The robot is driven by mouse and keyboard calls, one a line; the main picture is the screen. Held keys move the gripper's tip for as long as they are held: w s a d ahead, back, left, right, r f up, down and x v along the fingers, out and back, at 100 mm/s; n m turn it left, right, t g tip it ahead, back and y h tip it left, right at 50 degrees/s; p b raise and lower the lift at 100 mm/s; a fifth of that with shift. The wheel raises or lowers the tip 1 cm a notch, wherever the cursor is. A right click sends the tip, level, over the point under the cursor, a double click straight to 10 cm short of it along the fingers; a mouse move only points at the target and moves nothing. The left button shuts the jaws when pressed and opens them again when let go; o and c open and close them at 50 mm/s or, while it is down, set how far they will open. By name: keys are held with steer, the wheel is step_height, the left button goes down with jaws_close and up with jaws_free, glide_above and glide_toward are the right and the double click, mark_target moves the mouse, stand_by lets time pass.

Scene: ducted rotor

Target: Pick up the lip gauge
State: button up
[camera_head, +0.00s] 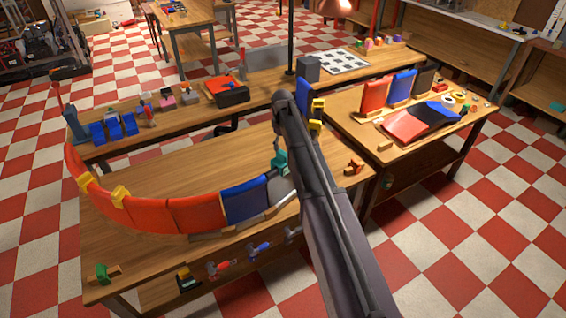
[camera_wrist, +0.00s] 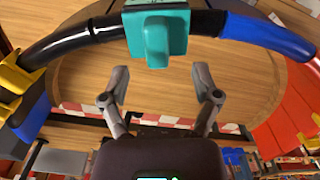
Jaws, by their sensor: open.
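A teal block, which I take to be the lip gauge (camera_wrist: 156,30), sits across the curved rim between a black segment (camera_wrist: 85,38) and a blue segment (camera_wrist: 265,40). In the head view the teal block (camera_head: 279,161) is on the right part of the ring, beside my arm, which partly hides that area. In the wrist view my gripper (camera_wrist: 161,76) is open and empty. Its two fingers are spread apart below the block in the picture, with bare wood between them.
The ring of red and blue segments (camera_head: 200,213) curves over the wooden bench (camera_head: 170,180), with yellow clamps (camera_head: 120,195) on it. A side table (camera_head: 400,150) at right holds loose panels.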

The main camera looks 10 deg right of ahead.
mark_target(283, 153)
steer(key=shift+d+f+b, duration=0.15)
steer(key=shift+f+b, duration=2.3)
steer(key=shift+f, duration=0.1)
jaws_close()
